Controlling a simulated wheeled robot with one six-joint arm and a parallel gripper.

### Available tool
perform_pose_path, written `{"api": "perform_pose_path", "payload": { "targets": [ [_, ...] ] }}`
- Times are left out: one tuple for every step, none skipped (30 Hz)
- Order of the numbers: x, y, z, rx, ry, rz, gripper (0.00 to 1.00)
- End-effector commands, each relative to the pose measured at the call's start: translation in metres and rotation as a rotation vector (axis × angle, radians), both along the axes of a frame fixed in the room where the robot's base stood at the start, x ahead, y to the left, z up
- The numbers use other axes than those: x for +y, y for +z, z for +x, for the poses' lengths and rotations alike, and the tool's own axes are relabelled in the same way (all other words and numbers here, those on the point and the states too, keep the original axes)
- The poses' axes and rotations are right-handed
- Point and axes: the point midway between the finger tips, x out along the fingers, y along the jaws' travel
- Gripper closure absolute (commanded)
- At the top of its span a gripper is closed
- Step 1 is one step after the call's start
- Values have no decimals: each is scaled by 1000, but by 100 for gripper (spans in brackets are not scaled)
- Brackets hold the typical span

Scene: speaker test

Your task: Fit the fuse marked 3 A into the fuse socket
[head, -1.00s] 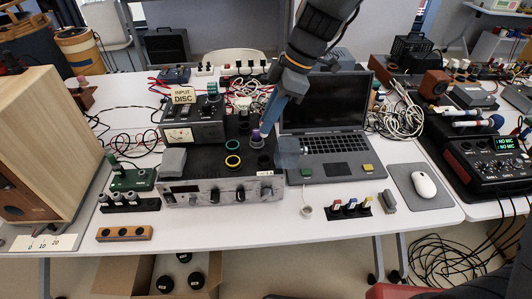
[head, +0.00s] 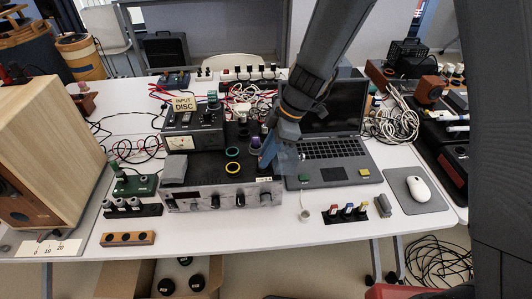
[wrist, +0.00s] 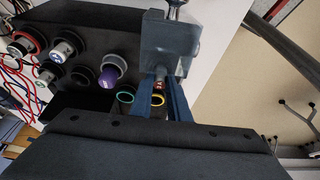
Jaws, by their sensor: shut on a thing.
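My gripper (wrist: 166,92) has blue fingers. In the wrist view they are close together on a small dark red piece (wrist: 160,86) with a pale mark. It looks like a fuse, but I cannot read the rating. In the head view my gripper (head: 268,152) points down over the right part of the dark amplifier-like unit (head: 190,200), and its fingers hide the held piece. I cannot tell which opening is the fuse socket.
A black rack with red, blue and yellow tops (head: 346,212) lies at the table front. A purple-topped post (head: 255,142) and a yellow ring (head: 232,153) are on the unit near my gripper. The laptop (head: 325,165) is close on the right.

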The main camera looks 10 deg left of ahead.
Motion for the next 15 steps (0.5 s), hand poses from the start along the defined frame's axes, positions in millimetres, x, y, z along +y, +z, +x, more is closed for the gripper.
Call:
{"api": "perform_pose_path", "payload": {
  "targets": [
    [0,0,0,-1,0,0,100],
    [0,0,0,-1,0,0,100],
    [0,0,0,0,0,0,100],
    [0,0,0,-1,0,0,100],
    [0,0,0,0,0,0,100],
    [0,-1,0,-1,0,0,100],
    [0,-2,0,-1,1,0,100],
    [0,-2,0,-1,1,0,100],
    [0,-3,0,-1,1,0,100],
    [0,-3,1,-1,1,0,100],
    [0,-4,1,-1,1,0,100],
    [0,-5,1,-1,1,0,100],
    [0,-5,1,-1,1,0,100],
    [0,-5,0,-1,1,0,100],
    [0,-6,0,-1,1,0,100]
  ]
}}
